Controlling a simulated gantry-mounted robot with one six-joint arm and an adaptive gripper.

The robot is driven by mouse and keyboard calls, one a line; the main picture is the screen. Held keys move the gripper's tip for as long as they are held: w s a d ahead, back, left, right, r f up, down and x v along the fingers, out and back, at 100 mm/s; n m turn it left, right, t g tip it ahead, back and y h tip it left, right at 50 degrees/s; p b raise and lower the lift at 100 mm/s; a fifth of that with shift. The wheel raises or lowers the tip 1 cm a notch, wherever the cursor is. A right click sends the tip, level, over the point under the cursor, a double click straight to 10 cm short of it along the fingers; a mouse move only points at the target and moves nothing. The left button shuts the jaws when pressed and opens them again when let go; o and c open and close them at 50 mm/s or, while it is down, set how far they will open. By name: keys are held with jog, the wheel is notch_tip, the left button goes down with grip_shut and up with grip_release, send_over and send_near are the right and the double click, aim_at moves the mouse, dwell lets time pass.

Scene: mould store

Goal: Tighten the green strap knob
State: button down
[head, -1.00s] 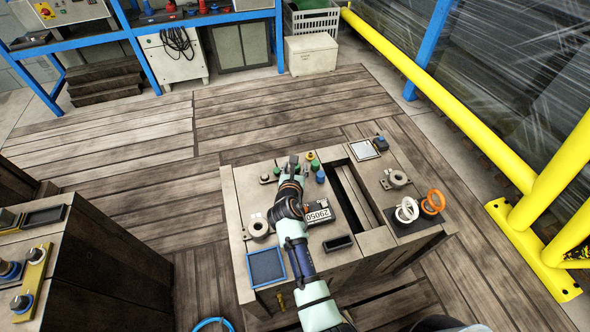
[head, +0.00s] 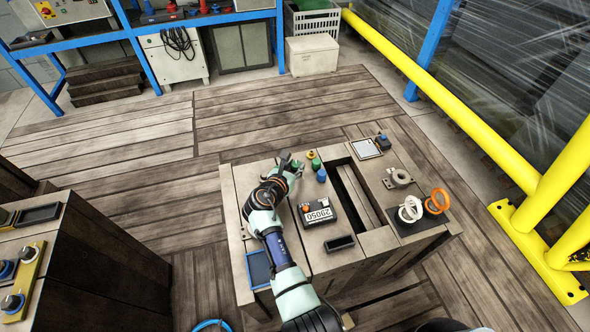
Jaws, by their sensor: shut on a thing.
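My gripper (head: 286,160) is at the far left part of the grey worktable (head: 240,182), pointing down from my arm. It is shut on a small green knob (head: 295,163), which shows at the fingertips and is partly covered by them. A second green piece (head: 316,164) stands just to the right, with a yellow-green one (head: 311,153) behind it and a blue one (head: 321,175) in front. The fingers are small in the head view, so the exact grip on the knob is hard to make out.
A black box labelled 29050 (head: 318,212) and a dark tray (head: 340,243) lie right of my arm. A slot crosses the table's middle. White (head: 410,209) and orange (head: 437,201) rings stand at the right.

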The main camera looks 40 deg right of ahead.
jog(key=shift+w+a+f+m+g+h, duration=0.1)
jog(key=shift+f+m+g+h, duration=0.1)
jog(key=shift+m+g, duration=0.4)
jog(key=shift+w+f+m+g+h, duration=0.1)
jog(key=shift+f+m+g+h, duration=0.1)
jog(key=shift+m+g, duration=0.4)
jog(key=shift+r+g, duration=0.3)
jog(key=shift+r, duration=0.1)
jog(key=c, duration=0.8)
grip_release()
jog(key=shift+m, duration=0.3)
jog(key=shift+a, duration=0.1)
jog(key=v, duration=1.1)
jog(key=shift+f, duration=0.15)
jog(key=shift+a+r, duration=0.25)
jog(key=shift+a, duration=0.2)
jog(key=shift+d, duration=0.1)
